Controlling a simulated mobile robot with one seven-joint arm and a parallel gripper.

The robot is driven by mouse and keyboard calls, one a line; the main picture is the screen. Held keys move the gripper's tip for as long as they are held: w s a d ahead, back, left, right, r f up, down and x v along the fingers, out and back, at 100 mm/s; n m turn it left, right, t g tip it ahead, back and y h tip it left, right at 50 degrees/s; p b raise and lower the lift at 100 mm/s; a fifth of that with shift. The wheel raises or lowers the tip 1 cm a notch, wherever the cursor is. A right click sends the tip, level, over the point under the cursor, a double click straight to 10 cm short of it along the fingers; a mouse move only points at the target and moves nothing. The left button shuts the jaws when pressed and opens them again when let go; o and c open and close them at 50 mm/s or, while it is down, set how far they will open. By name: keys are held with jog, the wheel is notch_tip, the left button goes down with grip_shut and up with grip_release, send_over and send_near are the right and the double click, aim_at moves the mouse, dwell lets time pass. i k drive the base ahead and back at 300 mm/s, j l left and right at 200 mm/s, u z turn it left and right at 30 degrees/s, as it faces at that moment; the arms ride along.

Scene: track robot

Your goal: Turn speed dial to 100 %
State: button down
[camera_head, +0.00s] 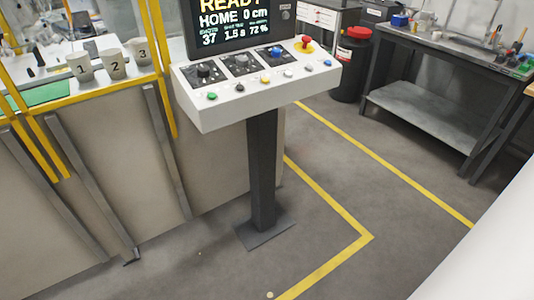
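A pale control panel (250,92) stands on a dark post. Three dials sit along its top: a black left dial (205,71), a dark middle dial (241,61) and a blue right dial (276,51). Their labels are too small to read, so I cannot tell which one is the speed dial. The screen (238,24) behind them shows "READY", "HOME 0 cm", "37", "1.5 s" and "72 %". My gripper is not in view.
A red emergency button (305,43) and several small push buttons share the panel. The post (262,170) rests on a floor plate. Left are a yellow-framed barrier and numbered cups (115,65). A workbench (440,45) stands right. Open floor lies in front.

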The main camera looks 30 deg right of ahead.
aim_at(276, 52)
jog(key=z, duration=0.65)
jog(key=i+l+z, duration=0.3)
jog(key=z, duration=0.15)
jog(key=i+l+z, duration=0.1)
jog(key=i+z, duration=0.45)
jog(key=i, duration=0.7)
jog(key=i+j, duration=0.35)
jog(key=i, duration=0.1)
